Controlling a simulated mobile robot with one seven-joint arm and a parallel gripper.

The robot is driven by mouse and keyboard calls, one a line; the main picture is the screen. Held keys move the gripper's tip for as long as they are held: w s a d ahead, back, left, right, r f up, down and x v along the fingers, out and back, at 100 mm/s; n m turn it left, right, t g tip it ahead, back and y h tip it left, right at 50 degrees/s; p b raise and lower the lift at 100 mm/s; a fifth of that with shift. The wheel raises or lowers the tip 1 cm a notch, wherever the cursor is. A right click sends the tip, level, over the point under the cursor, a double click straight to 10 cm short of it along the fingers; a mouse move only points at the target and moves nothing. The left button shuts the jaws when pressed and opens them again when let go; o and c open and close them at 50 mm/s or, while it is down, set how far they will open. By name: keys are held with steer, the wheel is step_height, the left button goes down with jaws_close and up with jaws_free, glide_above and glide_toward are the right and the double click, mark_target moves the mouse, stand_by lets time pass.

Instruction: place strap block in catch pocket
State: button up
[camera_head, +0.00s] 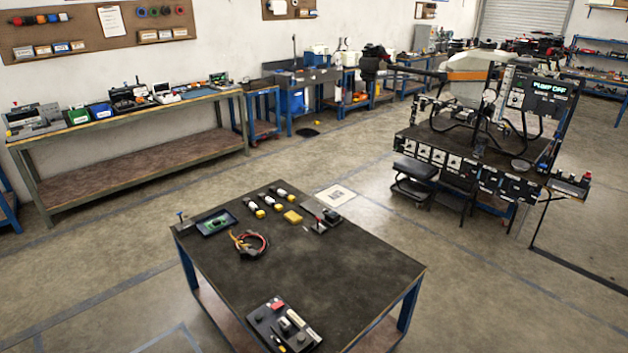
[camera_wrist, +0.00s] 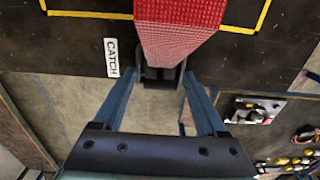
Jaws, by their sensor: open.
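A red woven strap-like piece (camera_wrist: 178,32) is at the top middle of the wrist view, with a paler face towards the camera. It narrows downward to a dark bracket-like part (camera_wrist: 160,79); I cannot tell whether the two are one piece. A white label reading CATCH (camera_wrist: 111,58) is on the dark panel (camera_wrist: 75,45) left of it. My gripper (camera_wrist: 161,80) is open. Its blue fingers stand either side of the dark part, with visible gaps. Whether the red piece rests in a pocket cannot be made out. My gripper is not distinguishable in the head view.
Yellow corner lines (camera_wrist: 90,15) mark the dark panel. In the head view, a dark workbench (camera_head: 330,265) holds cables and small tools, with bare room at its middle. A station with a PUMP OFF display (camera_head: 548,86) stands at right. Floor between them is largely clear.

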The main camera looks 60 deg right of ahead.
step_height(320, 180, up, 12)
steer(key=shift+r+b, duration=0.15)
steer(key=shift+b, duration=0.3)
steer(key=w+d+r+n+t+h, duration=0.3)
steer(key=w+r+n+t, duration=0.55)
steer(key=w+r, duration=1)
steer(key=w+a+r+n+t+h, duration=0.1)
steer(key=w+a+r+n+t, duration=0.15)
steer(key=r, duration=0.45)
steer(key=w+a+r+n+t+h, duration=0.1)
steer(key=w+a+r+t, duration=0.25)
steer(key=r, duration=0.35)
steer(key=a+r+n+t+y, duration=0.1)
steer(key=a+r+n+t, duration=0.2)
steer(key=r, duration=0.5)
steer(key=a+r+n+t, duration=0.1)
steer(key=a+r+t, duration=0.25)
steer(key=r, duration=0.45)
steer(key=s+a+r+n+t+y, duration=0.1)
steer(key=s+a+r+n+t, duration=0.1)
steer(key=r, duration=0.6)
steer(key=s+a+r+n+t+y, duration=0.2)
steer(key=s+a+r+t, duration=0.2)
steer(key=s+a+r, duration=0.2)
step_height(320, 180, up, 2)
steer(key=shift+s+a+r+n+y, duration=0.1)
steer(key=shift+s+a+n+y, duration=0.2)
steer(key=shift+s, duration=0.6)
